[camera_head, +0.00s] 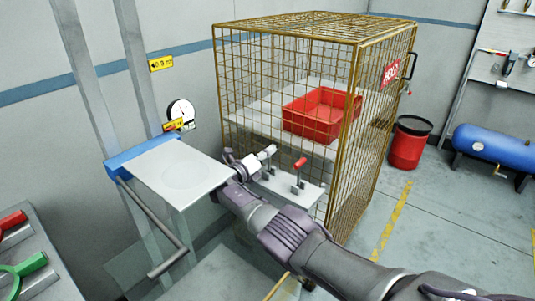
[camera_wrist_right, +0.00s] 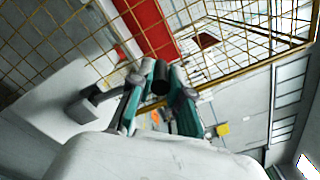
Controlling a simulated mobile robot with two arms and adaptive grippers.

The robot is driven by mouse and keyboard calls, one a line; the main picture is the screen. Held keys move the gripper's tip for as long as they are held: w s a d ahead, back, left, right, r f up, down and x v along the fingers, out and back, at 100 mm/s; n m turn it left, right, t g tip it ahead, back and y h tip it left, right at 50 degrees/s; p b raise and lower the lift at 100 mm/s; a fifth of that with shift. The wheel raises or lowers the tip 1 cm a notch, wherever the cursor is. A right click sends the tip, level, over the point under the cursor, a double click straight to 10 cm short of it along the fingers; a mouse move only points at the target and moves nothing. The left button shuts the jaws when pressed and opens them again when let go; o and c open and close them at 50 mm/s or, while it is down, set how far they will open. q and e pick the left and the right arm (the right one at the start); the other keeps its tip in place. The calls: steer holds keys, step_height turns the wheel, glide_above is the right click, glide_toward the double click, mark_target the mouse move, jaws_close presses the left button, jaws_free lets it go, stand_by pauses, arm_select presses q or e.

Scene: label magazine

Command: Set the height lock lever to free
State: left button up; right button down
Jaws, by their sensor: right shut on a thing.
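My right gripper (camera_head: 252,160) is beside the white platform's right corner, in front of the wire cage. In the right wrist view, its fingers (camera_wrist_right: 158,90) are shut on a dark cylindrical handle (camera_wrist_right: 160,80). The fingers and wrist hide most of that handle in the head view, so I cannot tell whether it is the height lock lever. A pale grey handle (camera_head: 267,152) shows just past the gripper. A red-knobbed lever (camera_head: 299,164) stands upright to its right on a pale plate (camera_head: 300,191). No lever label is readable. My left gripper is out of view.
The wire cage (camera_head: 285,28) holds a red bin (camera_head: 318,121). The platform (camera_head: 165,165) has a blue edge, with a dial gauge (camera_head: 180,112) behind it. A red drum (camera_head: 408,145) and blue tank (camera_head: 500,146) stand right. Red and green handles lie at lower left.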

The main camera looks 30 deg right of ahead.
steer(key=c, duration=1.1)
jaws_free()
steer(key=shift+w+a, duration=0.1)
steer(key=v, duration=1.2)
